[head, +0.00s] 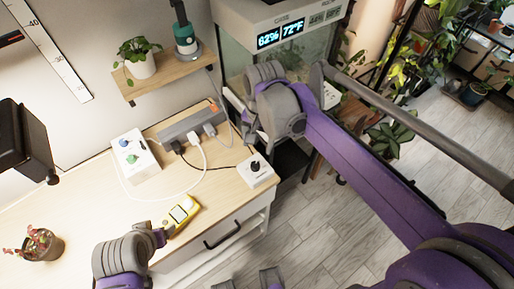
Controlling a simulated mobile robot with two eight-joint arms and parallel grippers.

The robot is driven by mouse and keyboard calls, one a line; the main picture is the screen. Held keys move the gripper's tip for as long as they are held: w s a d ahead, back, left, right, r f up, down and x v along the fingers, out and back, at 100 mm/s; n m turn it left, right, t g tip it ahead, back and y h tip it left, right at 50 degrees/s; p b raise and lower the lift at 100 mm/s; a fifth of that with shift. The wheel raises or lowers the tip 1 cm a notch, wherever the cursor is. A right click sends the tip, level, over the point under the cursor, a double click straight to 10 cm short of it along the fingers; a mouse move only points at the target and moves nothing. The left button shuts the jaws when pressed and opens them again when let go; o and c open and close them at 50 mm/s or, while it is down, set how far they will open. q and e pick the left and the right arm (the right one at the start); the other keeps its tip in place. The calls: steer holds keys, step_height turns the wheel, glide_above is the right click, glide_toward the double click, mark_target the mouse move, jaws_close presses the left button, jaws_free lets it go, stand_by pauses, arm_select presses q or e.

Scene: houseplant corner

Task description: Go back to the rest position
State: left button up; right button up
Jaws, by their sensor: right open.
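The rest of that hand is cut off. A grey and purple part of my left arm is at the lower left, beside a yellow handheld meter (183,213) on the desk. I see no left fingers.
The wooden desk (75,205) holds a power strip (190,125) with plugs, a white switch box (135,157), a white dial box (255,170) and a small potted plant (42,246). Floor (310,225) is clear in front.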

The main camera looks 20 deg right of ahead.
steer(key=shift+r, duration=0.15)
stand_by(0.4)
steer(key=s+d+f+n+t, duration=0.2)
steer(key=s+n, duration=0.1)
steer(key=s, duration=0.4)
steer(key=s+d+f+n+t+p, duration=0.1)
steer(key=s+d+f+n+t, duration=0.2)
steer(key=s, duration=0.4)
steer(key=shift+d+n, duration=0.2)
steer(key=shift+n, duration=0.4)
